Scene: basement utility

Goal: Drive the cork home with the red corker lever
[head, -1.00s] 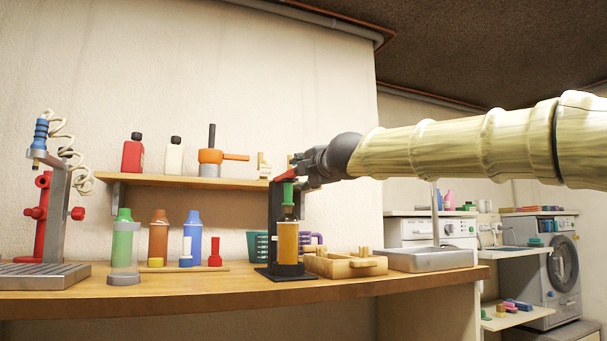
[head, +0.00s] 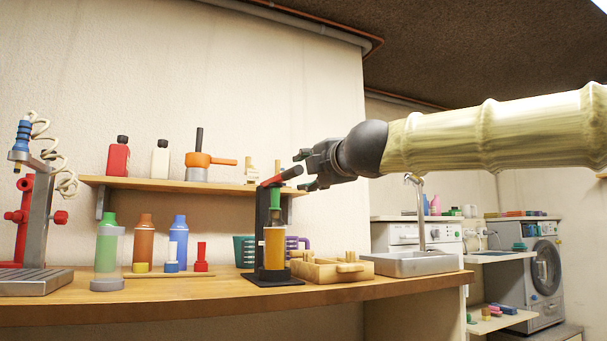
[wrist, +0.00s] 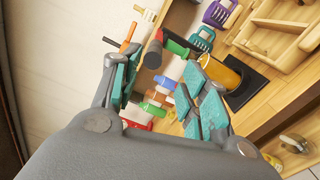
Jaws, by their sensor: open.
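The corker (head: 262,225) is a black stand on the counter with a green plunger (head: 275,200) above an amber bottle (head: 274,248). Its red lever (head: 272,181) tilts up to the right and ends in a black grip (head: 292,172). My gripper (head: 303,171) is open, right of the lever, with its fingertips above and below the height of the grip's end. In the wrist view the lever's red part (wrist: 175,46) and black grip (wrist: 153,55) show beyond the gap between my teal finger pads. No cork can be made out at the bottle's mouth.
A wooden crate (head: 318,272) stands just right of the corker, then a sink (head: 415,263). Several bottles, a red stopper-like piece (head: 201,262) and a grey press (head: 45,225) stand left. A shelf (head: 160,184) runs behind.

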